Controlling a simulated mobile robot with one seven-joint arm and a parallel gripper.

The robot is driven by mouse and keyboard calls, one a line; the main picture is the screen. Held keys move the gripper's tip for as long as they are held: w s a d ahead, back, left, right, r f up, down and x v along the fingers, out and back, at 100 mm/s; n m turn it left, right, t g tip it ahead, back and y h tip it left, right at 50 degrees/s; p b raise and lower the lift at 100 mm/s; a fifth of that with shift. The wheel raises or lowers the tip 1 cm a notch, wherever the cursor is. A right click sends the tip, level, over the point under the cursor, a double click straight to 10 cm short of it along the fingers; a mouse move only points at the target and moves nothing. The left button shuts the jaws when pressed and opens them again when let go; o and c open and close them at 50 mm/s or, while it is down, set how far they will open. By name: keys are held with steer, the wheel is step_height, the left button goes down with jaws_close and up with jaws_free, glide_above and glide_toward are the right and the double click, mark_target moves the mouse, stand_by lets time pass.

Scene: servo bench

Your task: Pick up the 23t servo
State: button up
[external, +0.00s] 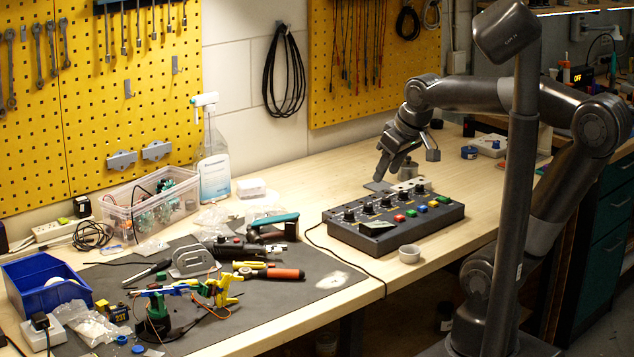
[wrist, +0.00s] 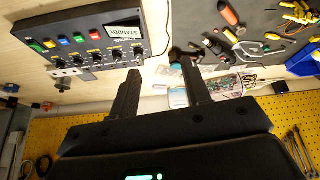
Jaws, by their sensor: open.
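A small dark box with a yellow label (external: 119,314), which seems to read 23T, lies on the dark mat at the front left in the external view, just right of the blue bin. I take it to be the 23t servo. I cannot make it out in the wrist view. My gripper (external: 381,172) is above the back of the bench, behind the control box and far to the right of the servo. In the wrist view, my gripper (wrist: 160,68) shows two spread fingers with nothing between them.
The control box (external: 372,240) with knobs and coloured buttons stands between my gripper and the mat (external: 335,305). Tools, wires and a green-and-yellow assembly (external: 185,300) crowd the mat. A blue bin (external: 75,268), a clear box (external: 122,203) and a spray bottle (external: 213,165) stand further left.

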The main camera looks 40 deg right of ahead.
steer(key=w+a+r+n+g, duration=0.1)
steer(key=w+a+r+n, duration=0.35)
steer(key=w+a, duration=0.75)
steer(key=w+a+f+n+g+y, duration=0.15)
steer(key=w+a, duration=0.25)
steer(key=a, duration=0.4)
steer(key=w+a+n, duration=0.3)
steer(key=w+a, duration=0.2)
steer(key=a, duration=0.3)
steer(key=n+g, duration=0.3)
steer(key=n, duration=0.3)
glide_toward(118, 306)
step_height(118, 306, down, 4)
steer(key=shift+a+r+t, duration=0.2)
steer(key=shift+t, duration=0.05)
steer(key=f, duration=0.2)
steer(key=a+f, duration=0.1)
steer(key=f, duration=0.2)
steer(key=shift+s+a+f, duration=0.1)
steer(key=shift+f, duration=0.2)
steer(key=shift+c, duration=0.5)
jaws_close()
